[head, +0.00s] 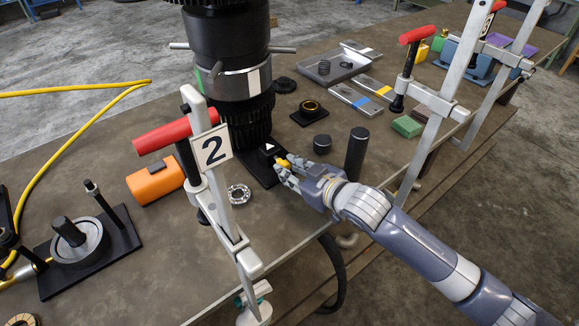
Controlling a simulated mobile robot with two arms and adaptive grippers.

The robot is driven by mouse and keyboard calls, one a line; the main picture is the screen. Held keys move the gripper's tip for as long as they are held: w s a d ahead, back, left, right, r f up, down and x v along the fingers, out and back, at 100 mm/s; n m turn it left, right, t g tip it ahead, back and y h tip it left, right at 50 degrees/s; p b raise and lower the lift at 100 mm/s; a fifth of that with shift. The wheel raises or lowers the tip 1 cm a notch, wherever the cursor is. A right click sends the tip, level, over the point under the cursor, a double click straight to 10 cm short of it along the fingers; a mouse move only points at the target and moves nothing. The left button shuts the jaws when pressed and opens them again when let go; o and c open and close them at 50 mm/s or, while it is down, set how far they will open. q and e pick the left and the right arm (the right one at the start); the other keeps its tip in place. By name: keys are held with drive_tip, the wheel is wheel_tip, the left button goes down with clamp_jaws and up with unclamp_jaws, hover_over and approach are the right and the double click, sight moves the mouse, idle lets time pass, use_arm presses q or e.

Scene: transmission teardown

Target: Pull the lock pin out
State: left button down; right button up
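A small yellow piece (282,162), which looks like the lock pin's head, sits by a black block with a white triangle (269,148) at the foot of the black and silver transmission (238,84). The pin's shaft is not visible. My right gripper (286,169) reaches in from the lower right, with its fingertips at the yellow piece. Its fingers partly cover the piece, and I cannot tell whether they are closed on it. My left gripper is not in view.
A red-handled clamp with a "2" plate (212,149) stands left of the block, and another red-handled clamp (415,75) stands at the right. A black cylinder (356,153) stands close behind my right gripper. A bearing ring (239,194) lies left of it.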

drive_tip(key=o, duration=0.4)
drive_tip(key=shift+s+f, duration=0.1)
drive_tip(key=shift+f, duration=0.05)
drive_tip(key=shift+d, duration=0.1)
drive_tip(key=v, duration=1.2)
drive_tip(key=shift+s, duration=0.1)
